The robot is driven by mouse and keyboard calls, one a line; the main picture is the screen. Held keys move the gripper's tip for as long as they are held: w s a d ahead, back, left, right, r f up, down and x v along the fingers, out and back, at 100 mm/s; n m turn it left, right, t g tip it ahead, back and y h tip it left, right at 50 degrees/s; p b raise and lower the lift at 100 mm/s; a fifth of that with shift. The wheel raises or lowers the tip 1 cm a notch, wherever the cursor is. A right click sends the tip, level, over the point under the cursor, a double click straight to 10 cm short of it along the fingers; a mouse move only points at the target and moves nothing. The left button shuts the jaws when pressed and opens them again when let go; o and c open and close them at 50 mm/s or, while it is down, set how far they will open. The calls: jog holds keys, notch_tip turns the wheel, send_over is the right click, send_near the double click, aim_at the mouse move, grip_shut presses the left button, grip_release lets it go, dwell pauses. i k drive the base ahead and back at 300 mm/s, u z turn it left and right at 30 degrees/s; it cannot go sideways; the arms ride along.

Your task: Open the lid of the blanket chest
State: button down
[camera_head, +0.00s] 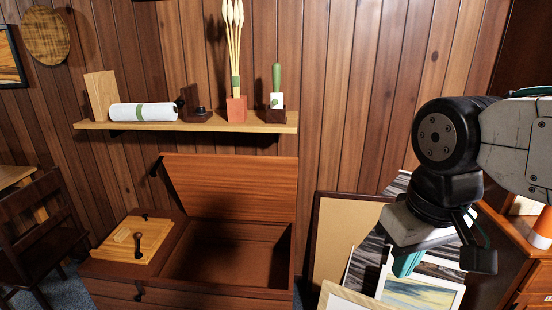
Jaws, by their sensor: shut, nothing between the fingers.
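The blanket chest (195,295) is dark reddish wood and stands on the floor against the paneled wall. Its lid (235,185) stands raised, leaning back toward the wall below the shelf, and a dark stay shows at its left edge. The open compartment (225,255) looks empty, though its inside is shadowed. My gripper (408,264) is to the right of the chest, apart from the lid, pointing down in front of leaning frames. It is shut with nothing seen in it.
A light wood panel (133,242) with small items covers the chest's left part. A wall shelf (190,124) with several objects hangs above the lid. A dark chair (35,225) stands at left. Framed pictures (420,293) lean at right, beside a wooden cabinet (505,250).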

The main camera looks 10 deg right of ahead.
aim_at(237, 187)
jog(key=z, duration=0.2)
jog(key=i, duration=0.85)
jog(key=u, duration=0.25)
